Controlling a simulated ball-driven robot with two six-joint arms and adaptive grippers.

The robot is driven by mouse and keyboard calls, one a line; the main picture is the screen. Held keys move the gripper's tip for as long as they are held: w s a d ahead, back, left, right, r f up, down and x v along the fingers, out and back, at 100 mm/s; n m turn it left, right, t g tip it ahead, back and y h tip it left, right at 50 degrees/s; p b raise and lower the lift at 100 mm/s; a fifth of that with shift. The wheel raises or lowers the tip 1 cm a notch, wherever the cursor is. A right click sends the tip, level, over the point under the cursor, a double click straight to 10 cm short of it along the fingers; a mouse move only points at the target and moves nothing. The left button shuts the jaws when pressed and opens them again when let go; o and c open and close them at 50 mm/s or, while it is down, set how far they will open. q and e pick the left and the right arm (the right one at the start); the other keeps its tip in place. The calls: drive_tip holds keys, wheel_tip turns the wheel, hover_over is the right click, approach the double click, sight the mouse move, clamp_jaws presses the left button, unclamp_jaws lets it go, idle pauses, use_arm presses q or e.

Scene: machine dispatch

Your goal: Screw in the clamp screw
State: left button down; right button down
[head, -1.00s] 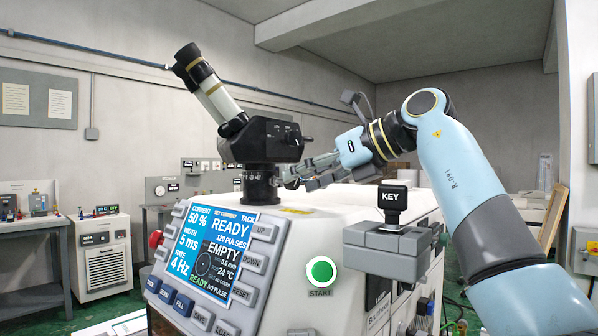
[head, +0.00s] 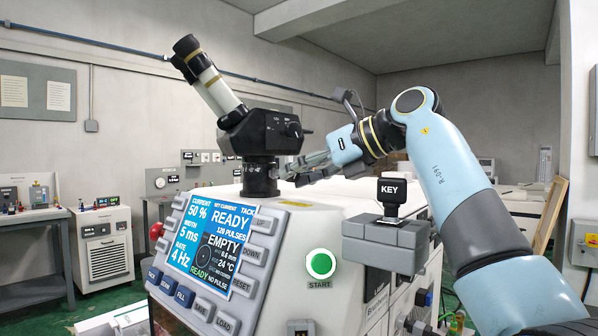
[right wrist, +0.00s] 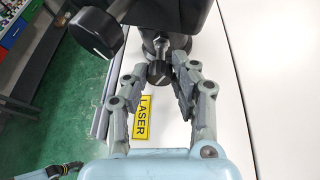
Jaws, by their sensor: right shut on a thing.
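The clamp screw (right wrist: 159,73) is a dark knob on a short metal shank. It sticks out of the black round column (head: 260,178) under the black microscope head (head: 268,133). My right gripper (head: 297,172) reaches in beside this column from the right, low over the white machine top. In the right wrist view its grey jointed fingers (right wrist: 157,78) stand on either side of the knob and are shut on it. How deep the thread sits is hidden. In the head view the fingers hide the screw. My left gripper is not in view.
The white machine (head: 330,208) carries a lit screen (head: 215,245) reading READY and EMPTY, and a green START button (head: 320,264). A yellow LASER label (right wrist: 141,118) lies below the fingers.

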drive_tip(key=shift+w+d+m+g+y+p, duration=0.1)
drive_tip(key=shift+m+g+y+p, duration=0.5)
drive_tip(key=shift+m, duration=0.6)
drive_tip(key=shift+f+m+y, duration=0.1)
drive_tip(key=shift+m+y, duration=0.7)
drive_tip(key=shift+m, duration=0.4)
drive_tip(key=shift+g, duration=0.3)
drive_tip(key=c, duration=1.1)
unclamp_jaws()
drive_tip(key=shift+d, duration=0.1)
drive_tip(key=shift+d, duration=0.1)
drive_tip(key=v, duration=1.1)
drive_tip(key=shift+s+d, duration=0.2)
drive_tip(key=shift+d, duration=0.1)
